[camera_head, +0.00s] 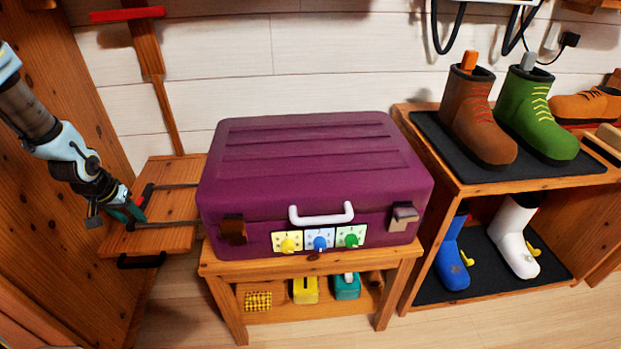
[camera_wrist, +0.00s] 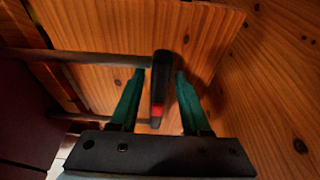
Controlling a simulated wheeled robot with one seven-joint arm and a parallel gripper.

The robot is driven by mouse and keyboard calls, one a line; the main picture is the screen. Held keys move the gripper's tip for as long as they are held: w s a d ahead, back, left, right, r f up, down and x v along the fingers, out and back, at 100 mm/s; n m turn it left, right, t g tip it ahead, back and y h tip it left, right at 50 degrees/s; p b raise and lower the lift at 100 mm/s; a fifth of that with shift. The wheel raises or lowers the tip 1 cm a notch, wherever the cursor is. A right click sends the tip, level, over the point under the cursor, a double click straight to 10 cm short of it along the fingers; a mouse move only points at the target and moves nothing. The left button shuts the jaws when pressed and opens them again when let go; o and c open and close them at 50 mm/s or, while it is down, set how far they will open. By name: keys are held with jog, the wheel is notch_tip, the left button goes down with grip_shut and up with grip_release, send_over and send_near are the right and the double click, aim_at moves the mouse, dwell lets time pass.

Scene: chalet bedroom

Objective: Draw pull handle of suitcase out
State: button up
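The purple suitcase (camera_head: 310,150) lies flat on a low wooden stand, with a white carry handle (camera_head: 321,214) on its front. Its pull handle (camera_head: 145,199) sticks out of the left side on two dark rods. In the wrist view the pull handle's grip (camera_wrist: 160,90) is a black bar with a red patch. My gripper (camera_head: 138,212) is at this bar, left of the suitcase. In the wrist view the green fingers of my gripper (camera_wrist: 160,75) stand on either side of the bar, with narrow gaps showing. The gripper looks open around it.
A wooden board (camera_head: 150,242) with a black handle lies below the rods. A wooden panel (camera_head: 60,150) stands close on the left. A shelf (camera_head: 480,185) with boots and shoes is on the right. The stand (camera_head: 240,268) holds small objects underneath.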

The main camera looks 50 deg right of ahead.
jog(key=shift+o, duration=0.8)
jog(key=p+v, duration=0.5)
jog(key=v, duration=0.1)
